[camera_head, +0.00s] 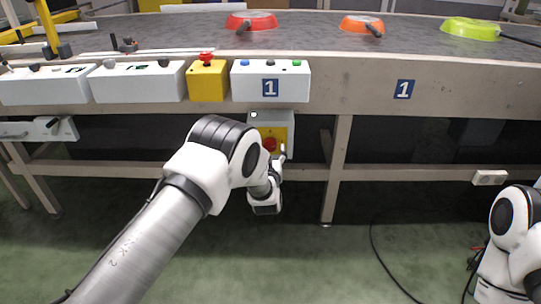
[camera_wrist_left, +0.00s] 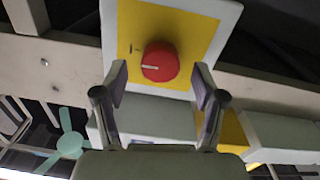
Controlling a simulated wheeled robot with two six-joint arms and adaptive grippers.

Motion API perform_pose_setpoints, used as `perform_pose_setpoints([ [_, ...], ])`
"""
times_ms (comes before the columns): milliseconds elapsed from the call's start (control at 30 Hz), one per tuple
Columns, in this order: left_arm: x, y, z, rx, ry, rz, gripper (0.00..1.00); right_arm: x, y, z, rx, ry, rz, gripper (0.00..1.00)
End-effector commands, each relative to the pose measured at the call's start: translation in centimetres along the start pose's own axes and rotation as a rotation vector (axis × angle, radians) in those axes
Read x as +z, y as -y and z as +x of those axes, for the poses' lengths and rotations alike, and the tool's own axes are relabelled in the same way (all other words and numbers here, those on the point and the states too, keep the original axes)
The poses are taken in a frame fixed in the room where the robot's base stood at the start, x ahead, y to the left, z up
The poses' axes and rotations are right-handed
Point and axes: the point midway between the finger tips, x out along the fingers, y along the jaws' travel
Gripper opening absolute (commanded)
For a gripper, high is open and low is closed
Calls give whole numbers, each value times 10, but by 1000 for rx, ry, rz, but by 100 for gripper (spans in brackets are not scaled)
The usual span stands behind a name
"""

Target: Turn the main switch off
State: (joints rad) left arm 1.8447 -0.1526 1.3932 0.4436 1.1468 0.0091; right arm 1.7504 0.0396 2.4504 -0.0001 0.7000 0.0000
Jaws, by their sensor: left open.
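The main switch is a round red knob (camera_head: 269,144) on a yellow plate (camera_head: 284,122), on a white box below the conveyor's front edge. In the left wrist view the knob (camera_wrist_left: 160,62) shows a white mark on its left part, roughly level in the picture; the yellow plate (camera_wrist_left: 193,35) is around it. My left gripper (camera_wrist_left: 159,78) is open, one finger to each side of the knob in that view. Whether the fingers touch it I cannot tell. In the head view the left gripper (camera_head: 281,158) is at the knob's lower right. My right gripper is not in view.
Above the switch, control boxes line the conveyor edge, including a yellow box with a red button (camera_head: 207,80) and a white button box (camera_head: 270,80). Red, orange and green pans (camera_head: 471,28) sit on the belt. A table leg (camera_head: 337,170) stands right of the switch.

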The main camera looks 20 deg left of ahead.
Motion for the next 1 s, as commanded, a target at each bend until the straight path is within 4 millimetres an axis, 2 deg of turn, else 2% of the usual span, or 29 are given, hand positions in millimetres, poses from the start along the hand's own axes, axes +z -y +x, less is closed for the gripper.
perform_pose_setpoints([
  [33, 4, 1, 8, -1, -2, -1, 70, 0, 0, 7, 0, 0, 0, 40],
  [133, 2, 0, 20, 0, -1, -1, 70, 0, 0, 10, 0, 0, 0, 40],
  [400, 0, 0, 23, 0, 2, 1, 70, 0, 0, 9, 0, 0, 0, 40],
  [567, 1, 0, 23, 0, 2, 1, 13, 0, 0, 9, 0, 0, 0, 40],
  [600, 1, 0, 23, 0, 2, 1, 10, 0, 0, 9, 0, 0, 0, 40],
  [1000, 0, 0, 23, 0, 1, -37, 10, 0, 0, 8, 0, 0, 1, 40],
])
